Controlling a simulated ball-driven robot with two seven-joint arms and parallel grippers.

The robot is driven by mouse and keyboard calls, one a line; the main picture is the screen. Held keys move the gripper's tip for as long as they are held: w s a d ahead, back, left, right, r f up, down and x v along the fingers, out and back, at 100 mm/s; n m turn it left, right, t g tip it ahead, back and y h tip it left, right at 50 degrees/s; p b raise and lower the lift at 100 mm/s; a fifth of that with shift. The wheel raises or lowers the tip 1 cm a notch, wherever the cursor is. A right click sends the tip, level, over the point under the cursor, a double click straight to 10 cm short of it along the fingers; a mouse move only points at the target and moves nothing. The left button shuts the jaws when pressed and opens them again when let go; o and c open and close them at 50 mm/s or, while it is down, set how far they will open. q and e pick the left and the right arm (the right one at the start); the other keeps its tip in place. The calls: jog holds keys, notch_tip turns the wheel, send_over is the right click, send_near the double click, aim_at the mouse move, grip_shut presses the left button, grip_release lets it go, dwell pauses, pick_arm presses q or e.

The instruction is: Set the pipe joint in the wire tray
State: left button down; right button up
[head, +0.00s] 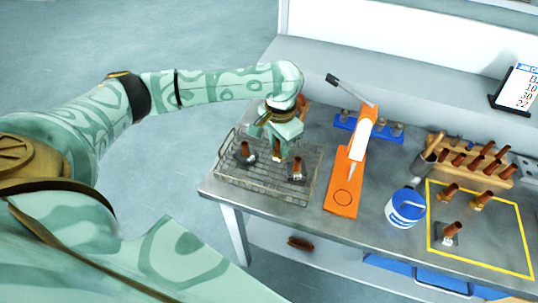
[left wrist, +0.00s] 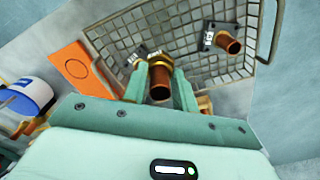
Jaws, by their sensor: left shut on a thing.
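The wire tray (head: 226,186) is a grey mesh basket at the left end of the table; it also shows in the left wrist view (left wrist: 188,15). My left gripper (head: 277,153) points down over its middle, shut on a brown pipe joint with a brass end (left wrist: 160,82). I cannot tell whether this joint touches the mesh. Two other brown pipe joints with black-and-white tags stand in the tray, one on the left (head: 244,152) and one on the right (head: 297,170). In the left wrist view a tag (left wrist: 136,55) shows partly behind the held joint. My right gripper is out of view.
An orange stand (head: 343,198) with a lever is right of the tray. Beyond are a blue-lidded tub (head: 405,208), a blue holder (head: 350,124) and a wooden rack (head: 500,177). More pipe joints (head: 452,231) stand inside a yellow outline (head: 478,265).

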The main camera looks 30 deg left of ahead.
pick_arm(q)
jog(key=a+f, duration=0.1)
jog(key=a+f+b, duration=0.1)
jog(key=f, duration=0.1)
jog(key=w+a+f, duration=0.1)
jog(key=shift+w+f+b, duration=0.1)
jog(key=shift+f+b, duration=0.1)
jog(key=shift+b, duration=0.1)
jog(key=f, duration=0.1)
jog(key=f+b, duration=0.2)
jog(key=shift+a+f, duration=0.3)
jog(key=shift+f, duration=0.05)
jog(key=shift+w+f, duration=0.1)
jog(key=c, duration=1.1)
grip_release()
